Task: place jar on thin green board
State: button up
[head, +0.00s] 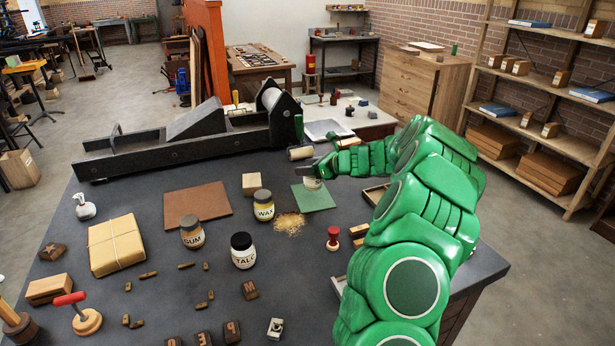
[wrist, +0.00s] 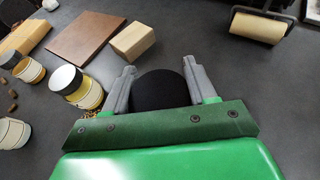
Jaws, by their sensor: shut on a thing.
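The thin green board (head: 318,201) lies flat on the dark table, right of the pale crumbs. My gripper (head: 318,172) is over the board's back part, shut on a jar (head: 312,184). The jar's dark round lid (wrist: 158,88) shows between the two grey fingers in the wrist view. The jar looks upright, at or just above the board; I cannot tell if it touches. My gripper hides most of it, and any label. The board is hidden in the wrist view.
The WAX jar (head: 263,206), TALC jar (head: 243,251) and GUM jar (head: 192,232) stand to the left. A wooden block (head: 250,184) and a brown board (head: 197,203) lie near. A roller (head: 300,153) is behind the board. A red-handled stamp (head: 333,238) stands in front.

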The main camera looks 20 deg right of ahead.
jog(key=shift+w+f, duration=0.35)
jog(key=shift+f, duration=1.6)
jog(key=o, duration=1.2)
jog(key=shift+f, duration=0.1)
jog(key=shift+d, duration=0.1)
